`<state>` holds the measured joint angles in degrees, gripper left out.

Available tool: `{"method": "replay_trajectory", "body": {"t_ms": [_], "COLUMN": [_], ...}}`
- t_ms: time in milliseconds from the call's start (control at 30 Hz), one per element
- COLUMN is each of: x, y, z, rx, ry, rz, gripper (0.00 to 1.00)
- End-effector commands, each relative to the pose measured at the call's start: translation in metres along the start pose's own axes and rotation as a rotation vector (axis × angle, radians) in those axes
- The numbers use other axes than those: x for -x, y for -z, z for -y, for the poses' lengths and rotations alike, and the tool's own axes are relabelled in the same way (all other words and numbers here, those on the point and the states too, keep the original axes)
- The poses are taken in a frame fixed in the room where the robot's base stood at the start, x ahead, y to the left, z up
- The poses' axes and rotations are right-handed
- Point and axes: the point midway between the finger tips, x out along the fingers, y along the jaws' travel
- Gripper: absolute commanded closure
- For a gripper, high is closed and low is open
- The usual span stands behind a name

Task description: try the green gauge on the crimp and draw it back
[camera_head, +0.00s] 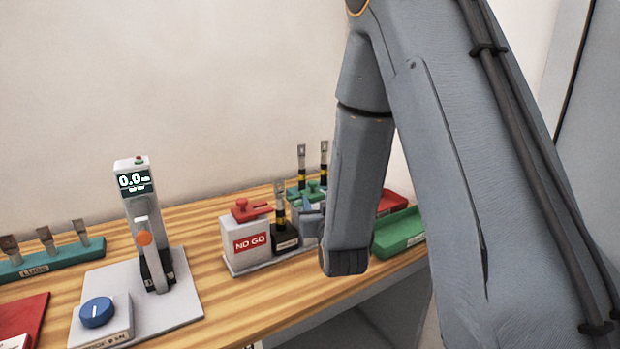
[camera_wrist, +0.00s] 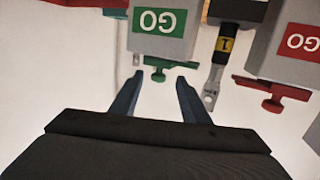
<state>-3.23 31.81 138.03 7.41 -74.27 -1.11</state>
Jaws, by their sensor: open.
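The green gauge (camera_wrist: 158,66) rests on the grey GO block (camera_wrist: 165,40) in the wrist view, its knob between my fingertips. It also shows in the head view (camera_head: 313,187), partly hidden. My gripper (camera_wrist: 160,78) is open, one finger on each side of the knob; contact cannot be told. The crimp (camera_wrist: 216,68), a metal lug on a black shank with a yellow band marked 1, is beside the green gauge. In the head view the crimp (camera_head: 280,190) stands upright in a black holder (camera_head: 285,238).
A NO GO block (camera_head: 248,240) with a red gauge (camera_head: 250,210) stands left of the crimp. Two banded lugs (camera_head: 301,160) stand behind. Green (camera_head: 400,238) and red (camera_head: 392,202) trays lie right. A display device (camera_head: 133,182), blue knob (camera_head: 97,312) and lug rack (camera_head: 50,262) are left.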

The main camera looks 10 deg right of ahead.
Motion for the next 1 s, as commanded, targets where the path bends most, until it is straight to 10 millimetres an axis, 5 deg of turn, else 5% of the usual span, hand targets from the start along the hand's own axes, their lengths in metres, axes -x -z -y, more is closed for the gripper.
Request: {"method": "replay_trajectory", "body": {"t_ms": [267, 700, 1000], "x": [-0.007, -0.068, -0.079], "y": [0.015, 0.022, 0.021], "z": [-0.002, -0.003, -0.003], "rx": [0.003, 0.003, 0.003], "ry": [-0.010, -0.011, -0.010], "rz": [-0.101, -0.099, -0.098], "gripper": [0.58, 0.58, 0.58]}}
